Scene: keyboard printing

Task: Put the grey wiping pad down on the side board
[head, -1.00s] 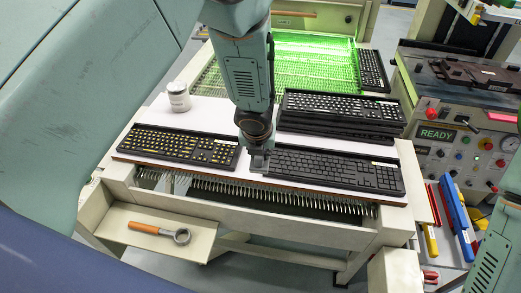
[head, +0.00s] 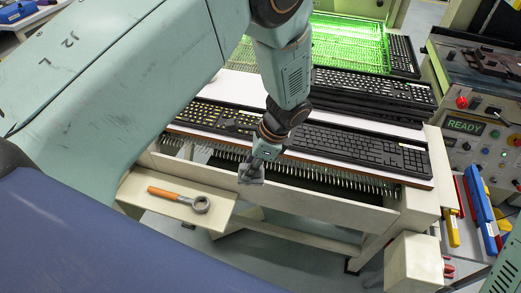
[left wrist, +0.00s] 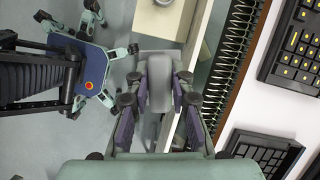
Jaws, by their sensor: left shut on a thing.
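My left gripper (head: 254,165) is shut on the grey wiping pad (head: 250,176) and holds it in the air just off the front edge of the keyboard table. In the left wrist view the pad (left wrist: 160,84) sits between the two fingers. The cream side board (head: 216,214) juts from the table's front at left, with an orange-handled ring wrench (head: 180,198) lying on it. The pad is to the right of this board, apart from it. In the left wrist view the board (left wrist: 160,22) shows at the top, beyond the pad. My right gripper is out of view.
Black keyboards lie on the white table top, one with yellow legends (head: 208,116) and a dark one (head: 350,143). A row of metal pins (head: 335,182) runs along the table front. A cream box (head: 412,260) stands at the front right.

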